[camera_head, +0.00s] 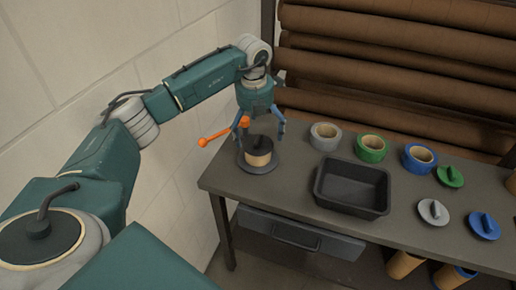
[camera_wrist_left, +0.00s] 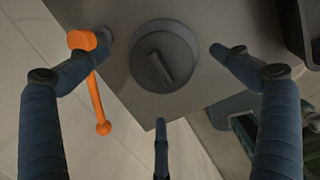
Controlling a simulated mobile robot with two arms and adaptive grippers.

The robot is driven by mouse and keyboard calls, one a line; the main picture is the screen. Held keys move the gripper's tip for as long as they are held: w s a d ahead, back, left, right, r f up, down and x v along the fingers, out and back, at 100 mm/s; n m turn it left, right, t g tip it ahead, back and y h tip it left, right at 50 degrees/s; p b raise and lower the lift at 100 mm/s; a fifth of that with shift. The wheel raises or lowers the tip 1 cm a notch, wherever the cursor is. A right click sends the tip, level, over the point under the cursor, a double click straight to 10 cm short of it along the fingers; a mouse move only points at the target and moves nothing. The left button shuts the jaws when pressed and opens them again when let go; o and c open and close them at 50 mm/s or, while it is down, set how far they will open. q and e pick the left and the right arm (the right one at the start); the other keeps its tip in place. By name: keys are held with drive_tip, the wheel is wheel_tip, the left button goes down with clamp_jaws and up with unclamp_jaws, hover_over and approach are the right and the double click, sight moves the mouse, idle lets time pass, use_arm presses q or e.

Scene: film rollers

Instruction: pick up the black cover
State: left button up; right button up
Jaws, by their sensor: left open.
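The black cover (camera_head: 259,143) sits on top of a tan roll (camera_head: 258,158), which stands on a round grey base (camera_head: 273,168) at the table's left end. In the left wrist view the cover (camera_wrist_left: 164,58) shows from above, a dark disc with a raised bar handle. My left gripper (camera_head: 260,132) is just above the cover, with its fingers spread open and pointing down. In the wrist view the fingers are around the cover, apart from it, and nothing is held. My right gripper is in neither view.
An orange rod with a knob (camera_head: 215,134) is close beside one left finger. A black tray (camera_head: 352,187) stands right of the roll. Grey, green and blue rolls (camera_head: 370,147) stand behind it. Several coloured covers (camera_head: 484,225) lie further right. A wall (camera_head: 150,60) is at the left.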

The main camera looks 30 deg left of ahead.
sight(258, 139)
use_arm(q)
drive_tip(key=f+b, duration=0.2)
drive_tip(key=f, duration=0.1)
drive_tip(key=f+b, duration=0.1)
drive_tip(key=shift+w+f, duration=0.3)
drive_tip(key=shift+r, duration=0.1)
drive_tip(key=shift+c, duration=1)
drive_tip(key=shift+s+r, duration=0.1)
drive_tip(key=c, duration=1)
drive_tip(key=shift+r, duration=0.1)
